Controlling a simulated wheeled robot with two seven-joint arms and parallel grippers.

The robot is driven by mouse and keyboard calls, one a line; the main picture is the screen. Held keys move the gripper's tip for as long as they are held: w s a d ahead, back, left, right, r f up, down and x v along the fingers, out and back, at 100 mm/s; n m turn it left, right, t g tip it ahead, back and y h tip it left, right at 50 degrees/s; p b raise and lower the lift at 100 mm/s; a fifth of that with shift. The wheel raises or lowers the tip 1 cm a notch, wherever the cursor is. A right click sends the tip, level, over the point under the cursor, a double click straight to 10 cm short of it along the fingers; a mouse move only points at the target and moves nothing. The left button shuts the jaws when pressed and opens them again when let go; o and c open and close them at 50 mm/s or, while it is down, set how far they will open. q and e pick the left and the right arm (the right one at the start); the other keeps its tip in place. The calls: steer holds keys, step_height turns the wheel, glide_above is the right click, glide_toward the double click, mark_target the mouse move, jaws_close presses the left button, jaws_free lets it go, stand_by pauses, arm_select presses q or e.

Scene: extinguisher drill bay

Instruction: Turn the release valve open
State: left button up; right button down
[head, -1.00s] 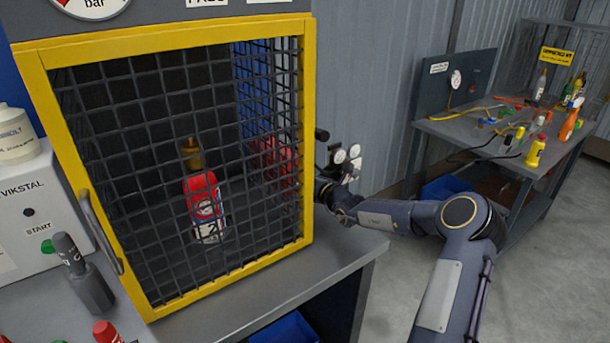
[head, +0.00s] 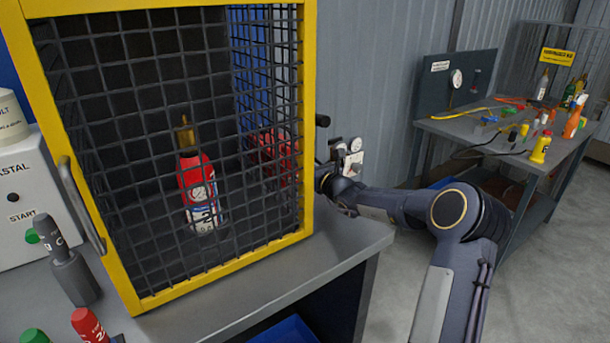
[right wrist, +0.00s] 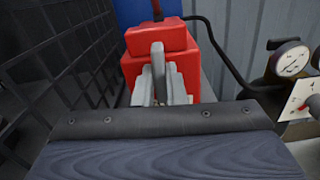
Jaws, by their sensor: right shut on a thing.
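A red block-shaped fitting (right wrist: 160,50) stands beside the cage's mesh in the right wrist view. It also shows in red through the mesh in the head view (head: 275,152). My right gripper (right wrist: 160,85) is in front of this fitting. Its grey fingers are close together on a slim grey upright piece that looks like the release valve's handle; the exact contact is hard to see. In the head view the gripper's tips are hidden behind the yellow frame. My left gripper is not in view.
A yellow-framed mesh cage (head: 308,120) encloses a red and white extinguisher (head: 197,185). White gauges (head: 347,147) stand right of the cage, close to my right wrist. A bench with several bottles and tools (head: 490,135) stands at right. Floor shows between.

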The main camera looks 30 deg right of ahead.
steer(key=shift+f+n+b, duration=0.1)
steer(key=shift+n+b, duration=0.4)
steer(key=shift+b, duration=0.05)
steer(key=c, duration=1.5)
jaws_free()
steer(key=shift+s, duration=0.1)
steer(key=s, duration=0.7)
steer(key=shift+s+d+b, duration=0.35)
